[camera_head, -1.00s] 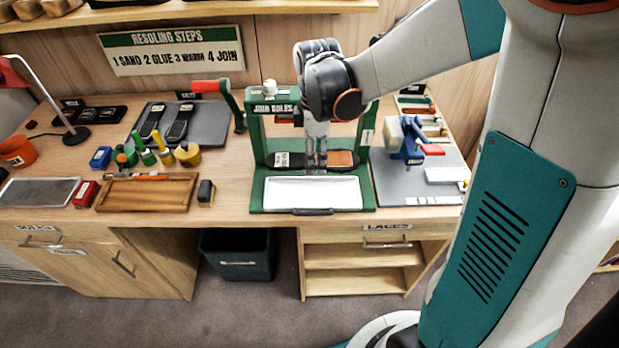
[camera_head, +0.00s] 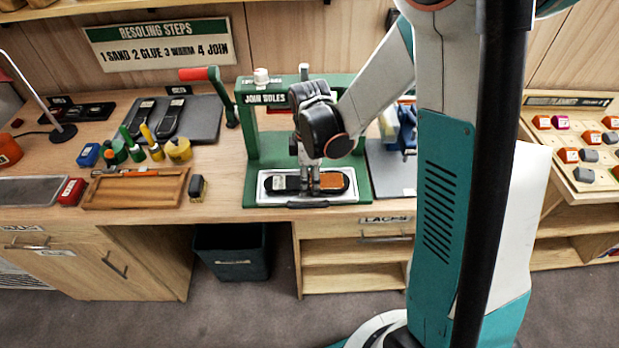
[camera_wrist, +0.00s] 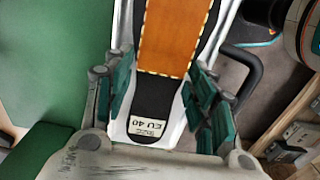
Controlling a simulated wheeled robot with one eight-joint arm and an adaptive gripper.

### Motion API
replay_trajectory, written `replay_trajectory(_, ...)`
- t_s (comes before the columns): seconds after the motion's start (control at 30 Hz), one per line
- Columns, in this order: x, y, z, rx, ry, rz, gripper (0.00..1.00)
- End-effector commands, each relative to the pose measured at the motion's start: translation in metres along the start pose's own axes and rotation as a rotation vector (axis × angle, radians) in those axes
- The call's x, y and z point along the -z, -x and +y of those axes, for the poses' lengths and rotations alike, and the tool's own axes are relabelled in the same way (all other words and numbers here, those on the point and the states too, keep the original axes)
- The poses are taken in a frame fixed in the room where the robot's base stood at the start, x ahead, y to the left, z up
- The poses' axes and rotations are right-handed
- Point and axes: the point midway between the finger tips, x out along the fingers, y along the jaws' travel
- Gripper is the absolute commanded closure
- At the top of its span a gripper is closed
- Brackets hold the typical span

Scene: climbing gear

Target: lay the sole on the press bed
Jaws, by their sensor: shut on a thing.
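The sole (camera_head: 280,184) is dark, with an orange-brown patch on its right part in the head view. My gripper (camera_head: 310,188) points down and is shut on it near its middle. The sole lies lengthwise over the white press bed (camera_head: 280,203), inside the bed's outline; I cannot tell whether it touches the bed. The wrist view shows the sole (camera_wrist: 170,40) between the green-padded fingers (camera_wrist: 162,105), with an "EU 40" label at its near end and white bed edges beside it. The green press frame (camera_head: 252,130), marked "JOIN SOLES", stands behind and around my gripper.
Left of the press are a wooden tray (camera_head: 135,190), a brush (camera_head: 197,187), glue bottles (camera_head: 179,150) and a grey mat with dark soles. A blue tool (camera_head: 406,128) stands right, partly behind my arm. A dark bin (camera_head: 231,250) is below the bench.

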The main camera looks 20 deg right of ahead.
Motion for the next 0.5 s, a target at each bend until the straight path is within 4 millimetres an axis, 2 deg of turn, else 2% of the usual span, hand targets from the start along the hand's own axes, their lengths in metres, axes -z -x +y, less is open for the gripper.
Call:
replay_trajectory(0.2,0.0,-0.0032,0.0,0.0,0.0,0.0,0.78)
replay_trajectory(0.23,0.0,-0.0027,0.0,0.0,0.0,0.0,0.44)
replay_trajectory(0.3,0.0,-0.002,0.0,0.0,0.0,0.0,0.29)
replay_trajectory(0.5,0.0,-0.0019,0.0,0.0,0.0,0.0,0.29)
